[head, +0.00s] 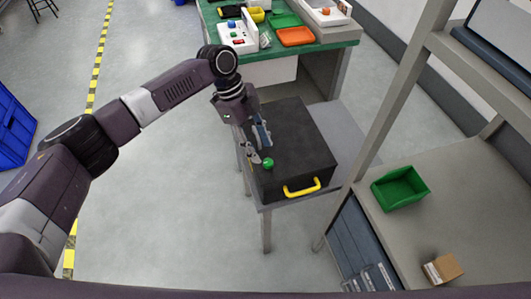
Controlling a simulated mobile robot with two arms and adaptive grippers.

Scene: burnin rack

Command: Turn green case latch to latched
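A dark case (300,142) with a yellow handle (302,188) on its front sits closed on a grey stand (350,135). A green round latch knob (268,163) is at the left front edge of the case. My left gripper (260,154) reaches down from above, with its fingers spread apart just beside and behind the green latch. I cannot tell whether a finger touches the latch. The latch's exact angle is too small to tell. My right gripper is not in view.
A green-topped workbench (338,42) with a white device (238,38), an orange tray (296,36) and bins stands behind. At right, a shelf rack (400,235) holds a green bin (400,188) and a cardboard box (441,269). Floor left of the case is clear.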

